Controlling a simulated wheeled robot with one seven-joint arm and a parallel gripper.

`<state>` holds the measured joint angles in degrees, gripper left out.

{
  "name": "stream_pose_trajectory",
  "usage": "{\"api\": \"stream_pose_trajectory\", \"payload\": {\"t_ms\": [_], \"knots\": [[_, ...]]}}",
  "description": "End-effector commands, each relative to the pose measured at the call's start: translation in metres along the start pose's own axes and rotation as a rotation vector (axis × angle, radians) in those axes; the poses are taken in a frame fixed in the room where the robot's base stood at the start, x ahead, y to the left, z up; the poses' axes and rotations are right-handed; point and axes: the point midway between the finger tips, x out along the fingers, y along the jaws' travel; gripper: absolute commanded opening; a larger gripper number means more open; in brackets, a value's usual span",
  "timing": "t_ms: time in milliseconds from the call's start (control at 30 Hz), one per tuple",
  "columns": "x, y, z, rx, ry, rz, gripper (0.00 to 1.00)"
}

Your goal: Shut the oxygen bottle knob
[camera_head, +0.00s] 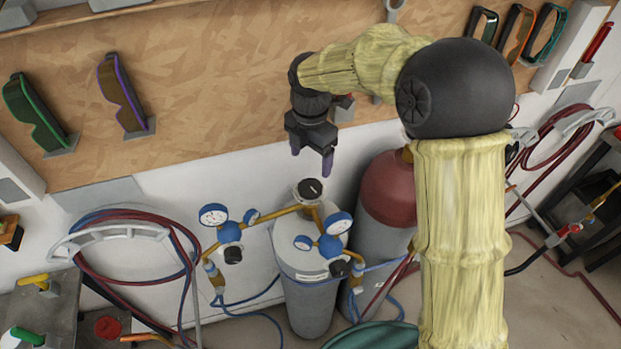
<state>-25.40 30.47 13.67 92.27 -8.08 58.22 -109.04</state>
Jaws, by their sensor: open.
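The oxygen bottle (309,298) is a pale grey cylinder standing against the wall, with two blue regulators and round gauges at its top. Its black knob (310,190) faces upward at the top of the brass valve. My gripper (312,165) is open and empty, pointing down just above the knob and apart from it in the picture. The exact height between them cannot be told from this one view. My arm in its yellowish sleeve covers part of the right side.
A red-topped cylinder (388,190) stands right behind the oxygen bottle. The left regulator gauge (214,215) and brass pipes stick out sideways. Coiled hoses (130,214) hang at left. Goggles (124,95) hang on the wooden board (200,100) behind.

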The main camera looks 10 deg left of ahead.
Motion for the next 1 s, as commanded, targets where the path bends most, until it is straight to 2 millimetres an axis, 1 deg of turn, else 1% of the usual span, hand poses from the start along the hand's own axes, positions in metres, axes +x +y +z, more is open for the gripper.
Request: {"api": "stream_pose_trajectory", "payload": {"t_ms": [300,400,500,633,867,900,967,1000], "knots": [[0.055,-0.001,-0.001,-0.001,0.002,-0.005,0.77],[0.071,-0.001,-0.001,0.000,0.002,-0.005,0.77],[0.083,0.000,0.000,0.000,0.001,-0.002,0.77],[0.090,0.000,0.000,0.000,0.000,-0.001,0.77],[0.091,0.000,0.000,0.000,-0.001,0.000,0.77],[0.091,0.000,0.000,0.000,-0.001,0.000,0.74],[0.091,0.000,0.000,0.000,-0.001,0.000,0.62],[0.091,0.000,0.000,0.000,0.000,0.000,0.54]]}}
